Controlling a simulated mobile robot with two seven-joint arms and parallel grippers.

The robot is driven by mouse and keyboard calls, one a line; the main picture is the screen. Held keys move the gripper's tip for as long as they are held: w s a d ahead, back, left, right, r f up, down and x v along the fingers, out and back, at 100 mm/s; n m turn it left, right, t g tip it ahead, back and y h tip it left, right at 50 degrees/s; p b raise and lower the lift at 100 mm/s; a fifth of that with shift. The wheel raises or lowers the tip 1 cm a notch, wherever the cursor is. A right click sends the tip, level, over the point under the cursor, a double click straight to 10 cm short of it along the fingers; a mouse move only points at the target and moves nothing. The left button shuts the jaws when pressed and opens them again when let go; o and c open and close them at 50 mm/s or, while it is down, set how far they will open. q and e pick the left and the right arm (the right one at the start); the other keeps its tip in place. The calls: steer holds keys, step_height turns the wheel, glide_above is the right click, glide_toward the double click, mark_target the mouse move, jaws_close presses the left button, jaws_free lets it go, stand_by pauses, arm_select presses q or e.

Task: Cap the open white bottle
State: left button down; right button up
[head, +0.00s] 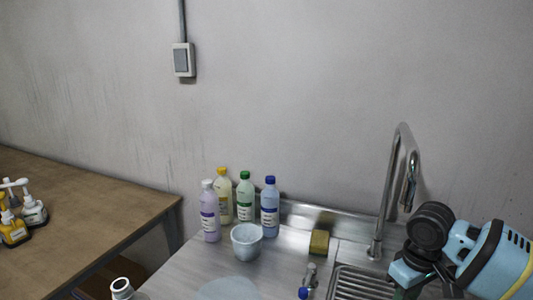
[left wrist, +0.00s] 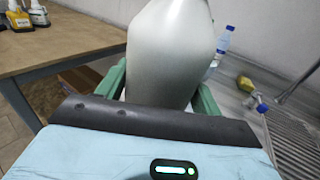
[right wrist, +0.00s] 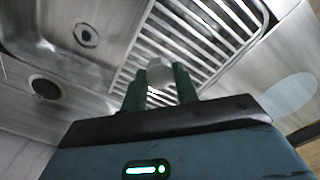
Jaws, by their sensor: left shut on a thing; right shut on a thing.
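The white bottle (left wrist: 170,50) fills the middle of the left wrist view, looking grey-white. My left gripper (left wrist: 162,92) is shut on its body. The open mouth of the white bottle (head: 121,286) shows at the bottom edge of the head view; its body is below the frame. My right gripper (right wrist: 159,88) is shut on a small whitish cap (right wrist: 160,70), above the sink's ribbed drainer in the right wrist view. In the head view my right arm comes in from the right; its fingertips and the cap are mostly out of frame. Cap and bottle are well apart.
Several capped bottles (head: 241,200) stand at the back of the steel counter, with a whitish tub (head: 246,240) before them. A sponge (head: 319,242), a blue-ended item (head: 304,291) and a tall faucet (head: 391,190) are further right. A wooden table (head: 80,215) with pump bottles stands left.

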steer(key=d+m, duration=0.1)
steer(key=d, duration=0.6)
arm_select(q)
steer(key=f+h, duration=0.1)
steer(key=s+d+f+m, duration=0.1)
steer(key=s+f+h, duration=0.1)
steer(key=shift+d+m+h, duration=0.3)
arm_select(e)
steer(key=s+a+m, duration=0.3)
steer(key=s+a, duration=0.7)
steer(key=a, duration=0.5)
steer(key=shift+s+a+m, duration=0.2)
steer(key=shift+s+m, duration=0.1)
steer(key=shift+s, duration=0.1)
arm_select(q)
steer(key=shift+d+r, duration=0.1)
steer(key=shift+r, duration=0.05)
arm_select(e)
steer(key=shift+f, duration=0.1)
arm_select(q)
steer(key=d+r+m+g+h, duration=0.4)
steer(key=d+m+h, duration=0.3)
steer(key=h, duration=0.4)
steer(key=shift+w+d+r+m+h, duration=0.3)
steer(key=shift+w+d+r+m, duration=0.05)
steer(key=shift+w+m, duration=0.15)
